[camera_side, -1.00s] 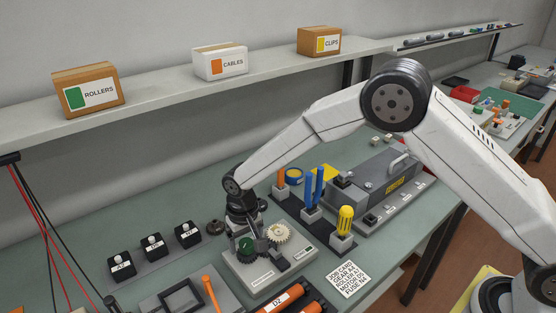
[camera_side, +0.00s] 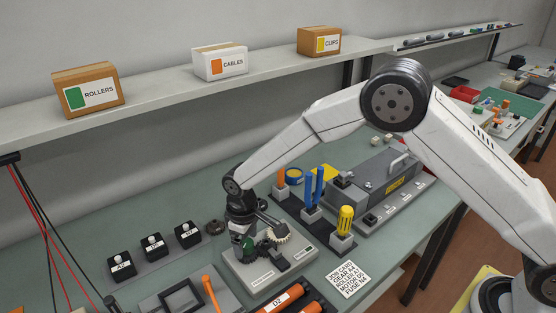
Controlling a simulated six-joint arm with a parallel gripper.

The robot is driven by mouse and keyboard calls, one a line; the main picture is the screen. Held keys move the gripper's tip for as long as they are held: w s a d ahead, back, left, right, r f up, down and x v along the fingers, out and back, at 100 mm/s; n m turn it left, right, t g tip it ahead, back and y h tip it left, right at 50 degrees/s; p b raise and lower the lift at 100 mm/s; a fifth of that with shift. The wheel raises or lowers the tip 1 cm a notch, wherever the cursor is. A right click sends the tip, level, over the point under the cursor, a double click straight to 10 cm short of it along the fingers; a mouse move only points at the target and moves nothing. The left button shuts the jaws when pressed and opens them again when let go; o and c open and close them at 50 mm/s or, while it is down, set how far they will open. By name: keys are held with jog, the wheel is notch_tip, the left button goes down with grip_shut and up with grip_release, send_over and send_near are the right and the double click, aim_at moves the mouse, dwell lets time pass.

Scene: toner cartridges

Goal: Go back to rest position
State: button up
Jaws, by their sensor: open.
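My gripper (camera_side: 258,237) points down over the grey gear fixture (camera_side: 262,279) in the middle of the bench. Its jaws are open, with one finger reaching out to the right over the cream gear (camera_side: 279,236). The green part (camera_side: 247,245) sits at the left of the fixture, just under the gripper and partly hidden by it. I cannot tell whether a finger touches the gear or the green part. My arm reaches in from the right, bent high at the elbow.
Black blocks (camera_side: 154,246) stand in a row at left. A tool rack (camera_side: 291,209) with a yellow-handled screwdriver (camera_side: 345,220) and a grey machine (camera_side: 376,184) stand at right. Orange cartridges (camera_side: 282,297) and a printed card (camera_side: 348,279) lie in front. A shelf (camera_side: 180,89) with boxes runs behind.

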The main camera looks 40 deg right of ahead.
jog(key=c, duration=1)
jog(key=m, duration=0.5)
jog(key=shift+m, duration=0.9)
jog(key=m, duration=0.3)
jog(key=shift+m, duration=1.9)
